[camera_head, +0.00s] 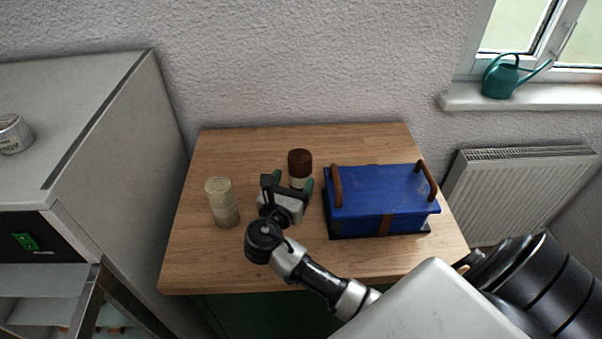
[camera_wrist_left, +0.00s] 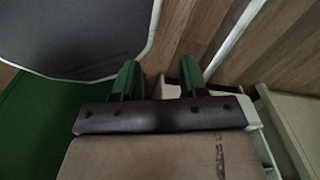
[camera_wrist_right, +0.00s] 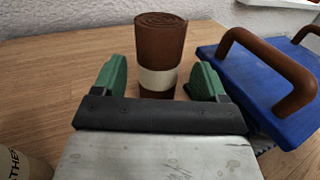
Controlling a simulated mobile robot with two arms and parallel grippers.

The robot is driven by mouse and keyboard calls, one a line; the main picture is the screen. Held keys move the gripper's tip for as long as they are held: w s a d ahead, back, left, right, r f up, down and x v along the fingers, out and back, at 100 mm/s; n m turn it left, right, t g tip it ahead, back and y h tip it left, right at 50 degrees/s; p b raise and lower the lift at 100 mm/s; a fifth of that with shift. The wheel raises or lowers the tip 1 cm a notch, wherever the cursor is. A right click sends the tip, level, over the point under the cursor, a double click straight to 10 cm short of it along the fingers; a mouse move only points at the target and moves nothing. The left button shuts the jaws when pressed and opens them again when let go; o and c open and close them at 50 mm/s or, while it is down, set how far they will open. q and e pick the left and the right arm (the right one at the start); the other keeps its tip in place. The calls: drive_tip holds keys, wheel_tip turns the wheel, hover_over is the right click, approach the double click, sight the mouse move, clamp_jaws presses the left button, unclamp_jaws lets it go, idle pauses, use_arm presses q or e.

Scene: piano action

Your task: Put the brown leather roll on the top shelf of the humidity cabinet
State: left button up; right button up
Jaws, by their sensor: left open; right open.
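The brown leather roll (camera_head: 300,165) stands upright on the wooden table, with a pale band around it. In the right wrist view the roll (camera_wrist_right: 160,45) rises just beyond and between the open green fingers. My right gripper (camera_head: 290,186) is open, and its fingers reach toward the roll's near side. I cannot tell whether they touch it. My left gripper (camera_wrist_left: 160,80) is open and empty; it shows only in the left wrist view. The humidity cabinet (camera_head: 100,130) is at the left, with its front and a shelf partly in view at the lower left.
A beige roll (camera_head: 222,202) stands upright left of my right gripper. A blue box (camera_head: 380,195) with brown handles sits right of it. A tin (camera_head: 13,134) stands on the cabinet top. A green watering can (camera_head: 508,77) is on the windowsill. The table's back left is clear.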

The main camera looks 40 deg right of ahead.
sight(297, 174)
drive_tip(key=x, duration=0.2)
drive_tip(key=p+x, duration=0.1)
drive_tip(key=x, duration=0.2)
drive_tip(key=shift+r, duration=0.25)
drive_tip(key=shift+w+d+f, duration=0.1)
drive_tip(key=shift+w+d, duration=0.05)
drive_tip(key=shift+d, duration=0.1)
drive_tip(key=c, duration=0.9)
